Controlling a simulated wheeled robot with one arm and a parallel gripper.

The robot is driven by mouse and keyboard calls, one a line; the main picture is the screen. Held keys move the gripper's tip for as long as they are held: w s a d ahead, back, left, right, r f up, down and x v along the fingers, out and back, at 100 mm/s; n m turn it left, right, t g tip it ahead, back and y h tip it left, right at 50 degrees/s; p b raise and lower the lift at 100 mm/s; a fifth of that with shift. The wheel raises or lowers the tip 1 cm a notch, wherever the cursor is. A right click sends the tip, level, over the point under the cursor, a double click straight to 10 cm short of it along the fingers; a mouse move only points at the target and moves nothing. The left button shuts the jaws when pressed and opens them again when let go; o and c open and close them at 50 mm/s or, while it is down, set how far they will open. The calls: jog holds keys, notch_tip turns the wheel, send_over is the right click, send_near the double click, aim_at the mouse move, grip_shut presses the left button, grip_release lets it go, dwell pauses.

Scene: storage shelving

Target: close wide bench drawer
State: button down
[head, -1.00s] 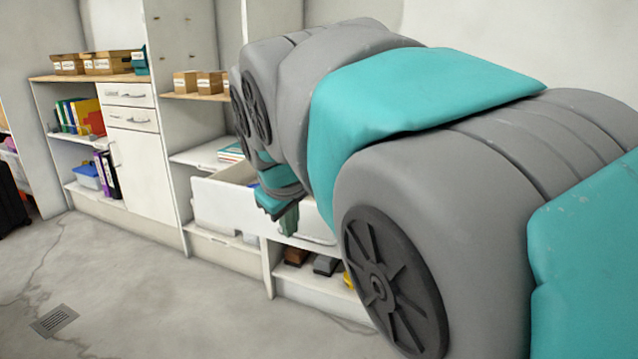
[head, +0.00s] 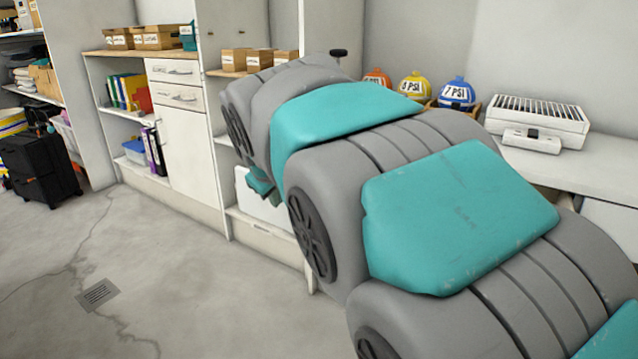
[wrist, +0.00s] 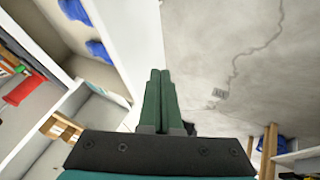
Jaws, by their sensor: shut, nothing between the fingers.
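The wide bench drawer (head: 257,207) is white and low under the bench. In the head view my arm hides most of it, and its front panel stands forward of the shelving, so it looks open. In the wrist view a long white panel (wrist: 136,35), which looks like the drawer front, runs just left of my fingers, with blue items (wrist: 98,50) behind it. My gripper (wrist: 161,74) is shut and empty, close beside that panel. I cannot tell if it touches.
A white cabinet (head: 185,150) and open shelves stand left of the drawer. On the bench are several coloured domes (head: 456,93) and a white slatted device (head: 540,112). A black case (head: 40,165) stands far left. The concrete floor (head: 180,270) in front is clear.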

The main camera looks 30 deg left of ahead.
jog(key=shift+w+f, duration=0.2)
jog(key=shift+w, duration=0.95)
jog(key=shift+w+f, duration=0.15)
jog(key=shift+w, duration=0.95)
